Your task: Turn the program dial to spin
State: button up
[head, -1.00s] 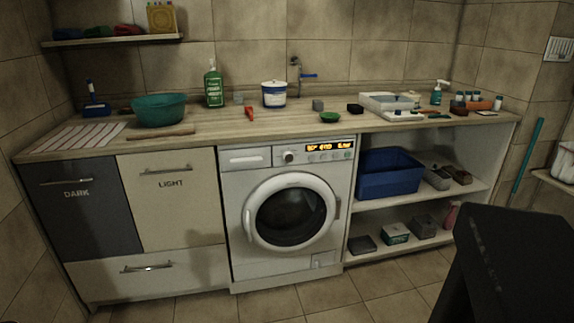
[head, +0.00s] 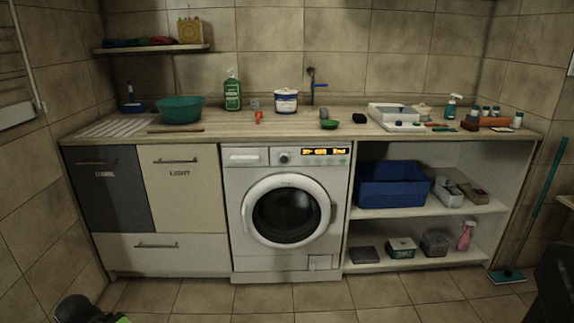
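The white washing machine (head: 241,258) stands under the counter in the middle of the head view. Its round door is shut, with dark glass. The program dial (head: 284,157) is a small round knob on the upper front panel, between the drawer front and the lit display (head: 324,151). The display shows orange characters too small to read surely. The dial's pointer direction is too small to tell. Nothing touches the dial. My gripper is not in view.
The floor (head: 300,293) before the machine looks clear. Cabinets (head: 180,200) stand left of it. Open shelves with a blue bin (head: 390,186) are at right. A teal mop (head: 507,275) stands further right. A black and green shape (head: 78,309) at lower left is unclear.

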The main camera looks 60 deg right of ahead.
aim_at(285, 157)
jog(key=z, duration=0.35)
jog(key=i, duration=1)
jog(key=u, duration=0.15)
